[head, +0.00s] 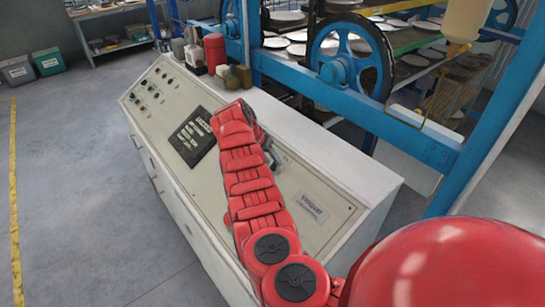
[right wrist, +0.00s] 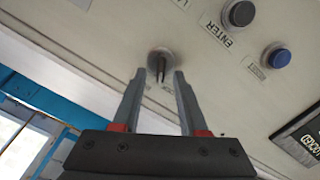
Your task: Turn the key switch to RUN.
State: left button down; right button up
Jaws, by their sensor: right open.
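The key switch (right wrist: 158,57) shows in the right wrist view as a round metal disc on the pale panel, with a dark key standing in it. The key points roughly up and down in the picture; no RUN mark can be read. My right gripper (right wrist: 160,76) is open, one fingertip to each side of the key, with a gap on both sides. In the head view my red right arm reaches across the control console (head: 318,178) and hides its own fingertips and the key switch. My left gripper is not in view.
A dark keypad (head: 190,137) lies left of my arm. Bottles and a red canister (head: 214,52) stand at the console's back, before a blue frame (head: 405,132).

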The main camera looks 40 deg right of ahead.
jog(key=shift+x, duration=0.9)
jog(key=shift+a, duration=0.1)
grip_shut()
jog(key=shift+f+b, duration=0.2)
jog(key=shift+b, duration=0.15)
jog(key=m+b, duration=0.4)
jog(key=b, duration=0.7)
jog(key=shift+s+m, duration=0.1)
jog(key=shift+m, duration=0.3)
jog(key=shift+s+r+m+b, duration=0.1)
jog(key=shift+r+m+b, duration=0.1)
jog(key=shift+m+b, duration=0.6)
grip_release()
